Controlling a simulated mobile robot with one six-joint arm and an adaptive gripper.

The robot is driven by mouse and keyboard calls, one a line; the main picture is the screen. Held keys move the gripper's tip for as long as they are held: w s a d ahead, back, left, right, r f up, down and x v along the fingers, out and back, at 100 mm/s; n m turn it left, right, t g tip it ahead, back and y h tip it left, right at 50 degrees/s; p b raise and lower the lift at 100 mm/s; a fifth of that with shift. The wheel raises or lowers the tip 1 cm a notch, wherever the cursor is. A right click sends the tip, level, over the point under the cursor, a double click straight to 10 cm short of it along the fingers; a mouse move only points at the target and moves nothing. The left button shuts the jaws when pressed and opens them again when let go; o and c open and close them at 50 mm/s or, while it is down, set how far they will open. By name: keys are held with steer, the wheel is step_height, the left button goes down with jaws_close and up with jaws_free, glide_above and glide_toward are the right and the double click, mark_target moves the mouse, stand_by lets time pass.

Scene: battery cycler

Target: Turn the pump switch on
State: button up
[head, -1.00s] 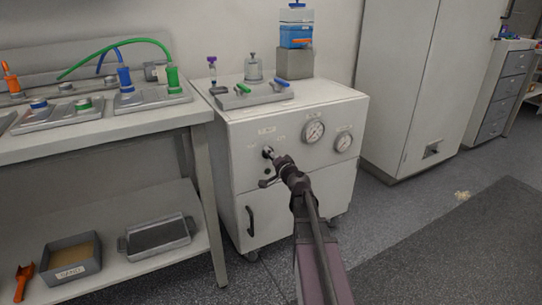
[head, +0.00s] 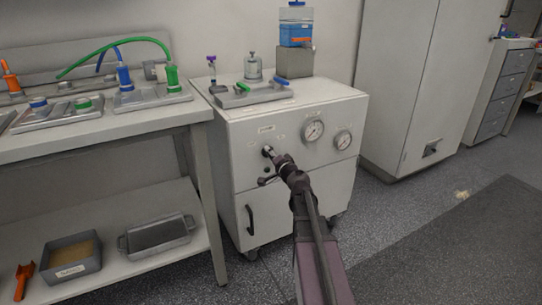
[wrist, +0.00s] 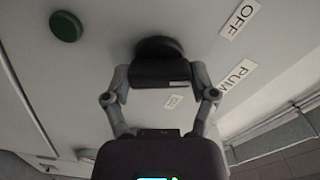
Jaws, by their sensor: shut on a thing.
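The pump switch, a dark knob (wrist: 158,48) on the front of the white cabinet (head: 235,165), shows in the wrist view with its round base against the panel. My gripper (wrist: 160,76) is shut on the knob, one finger on each side. In the head view my gripper (head: 270,155) reaches the upper left of the cabinet front and hides most of the switch. A smaller label (wrist: 173,101) is too blurred to read.
A green round button (wrist: 66,26) sits beside the knob. Two gauges (head: 313,130) are right of my gripper. A workbench (head: 150,118) with hoses stands at the left, and a tall cabinet (head: 395,90) at the right.

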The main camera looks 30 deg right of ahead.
steer(key=m, duration=1.1)
steer(key=shift+f, duration=0.1)
stand_by(0.5)
steer(key=o, duration=1)
steer(key=s, duration=1.2)
steer(key=shift+d, duration=0.25)
